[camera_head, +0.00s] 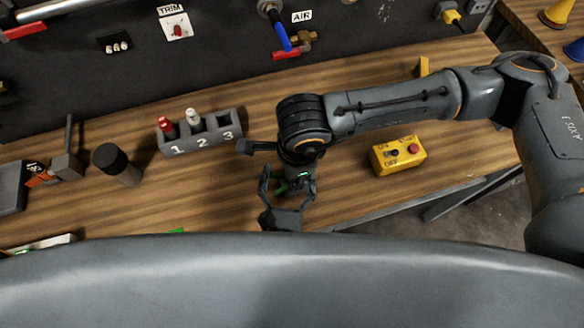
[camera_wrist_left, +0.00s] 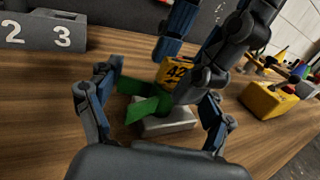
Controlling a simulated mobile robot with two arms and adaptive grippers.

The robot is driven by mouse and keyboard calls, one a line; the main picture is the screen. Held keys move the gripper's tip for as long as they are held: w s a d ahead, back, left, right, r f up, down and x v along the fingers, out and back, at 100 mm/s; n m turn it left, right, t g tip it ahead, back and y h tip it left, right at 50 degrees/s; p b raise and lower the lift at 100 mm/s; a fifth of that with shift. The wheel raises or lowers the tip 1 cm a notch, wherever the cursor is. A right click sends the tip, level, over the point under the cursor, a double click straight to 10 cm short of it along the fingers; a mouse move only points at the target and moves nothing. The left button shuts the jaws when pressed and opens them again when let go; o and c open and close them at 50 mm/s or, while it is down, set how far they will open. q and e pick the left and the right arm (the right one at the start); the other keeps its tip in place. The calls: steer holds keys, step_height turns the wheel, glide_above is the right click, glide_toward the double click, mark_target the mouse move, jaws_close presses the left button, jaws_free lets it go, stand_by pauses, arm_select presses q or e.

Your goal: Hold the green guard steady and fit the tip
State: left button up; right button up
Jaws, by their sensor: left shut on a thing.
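The green guard (camera_wrist_left: 148,106) sits on a pale grey block (camera_wrist_left: 168,127) in the left wrist view, below a yellow part marked 42 (camera_wrist_left: 178,72). My left gripper (camera_head: 287,180) has its fingers either side of the guard and is shut on it; it also shows in the left wrist view (camera_wrist_left: 160,88). My right gripper (camera_wrist_left: 190,85) points down beside the yellow part; its fingertips overlap it, and any tip in them is hidden. A grey rack (camera_head: 203,142) numbered 1 to 3 holds a red-topped piece (camera_head: 165,126) and a white-topped piece (camera_head: 192,117); slot 3 looks empty.
A yellow switch box (camera_head: 398,156) stands right of the grippers. A dark-capped cylinder (camera_head: 117,164) and a small clamp-like tool (camera_head: 66,163) stand at left. A dark panel with air fittings (camera_head: 286,40) rises behind. The wooden bench (camera_head: 235,200) is clear between rack and grippers.

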arm_select(q)
steer(key=shift+f, duration=0.15)
arm_select(e)
steer(key=o, duration=0.3)
steer(key=shift+r, duration=0.1)
step_height(320, 180, up, 7)
steer(key=shift+s+d, duration=0.25)
steer(key=shift+s, duration=0.15)
stand_by(0.3)
arm_select(q)
steer(key=o, duration=1.5)
steer(key=shift+c, duration=0.2)
steer(key=shift+s, duration=0.1)
